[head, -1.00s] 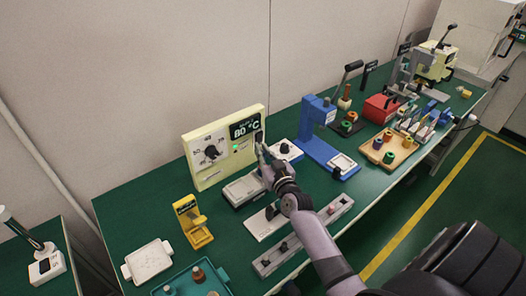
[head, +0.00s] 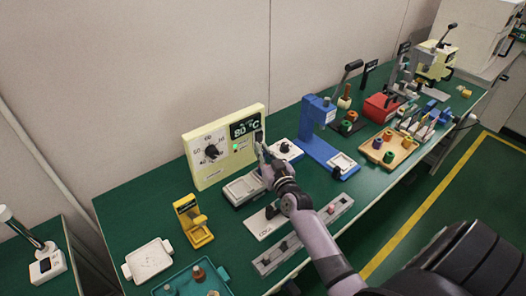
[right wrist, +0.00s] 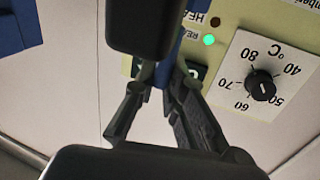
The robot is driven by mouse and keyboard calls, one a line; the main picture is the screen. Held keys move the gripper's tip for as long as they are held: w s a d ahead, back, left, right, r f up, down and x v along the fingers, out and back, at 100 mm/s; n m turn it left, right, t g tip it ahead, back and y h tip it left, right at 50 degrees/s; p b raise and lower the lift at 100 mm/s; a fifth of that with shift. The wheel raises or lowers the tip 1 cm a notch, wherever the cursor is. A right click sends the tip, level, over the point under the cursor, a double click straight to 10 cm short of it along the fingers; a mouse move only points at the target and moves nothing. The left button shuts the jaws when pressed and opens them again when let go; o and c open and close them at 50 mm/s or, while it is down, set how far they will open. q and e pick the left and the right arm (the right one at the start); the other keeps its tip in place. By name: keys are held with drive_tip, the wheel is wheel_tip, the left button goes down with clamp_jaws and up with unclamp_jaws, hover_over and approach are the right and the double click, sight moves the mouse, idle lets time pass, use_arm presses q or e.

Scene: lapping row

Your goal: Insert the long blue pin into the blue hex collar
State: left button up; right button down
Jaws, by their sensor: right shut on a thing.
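My right gripper (head: 262,152) is at the right end of a cream heater panel (head: 199,180). Blue parts (head: 430,106) show at a rack behind that tray; I cannot tell which is the long pin. My left gripper is not in view.
A blue press (head: 318,135) stands right of my gripper. A yellow stand (head: 193,222), a white tray (head: 149,260) and a teal tray (head: 178,283) are at the left. A grey rail (head: 303,234) lies along the front. Green table is bare left of the panel.

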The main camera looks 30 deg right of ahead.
drive_tip(key=shift+f+b, duration=1.05)
drive_tip(key=shift+f, duration=0.45)
drive_tip(key=c, duration=1.6)
unclamp_jaws()
drive_tip(key=shift+o, duration=0.2)
wheel_tip(320, 180, up, 10)
drive_tip(key=shift+f, duration=0.1)
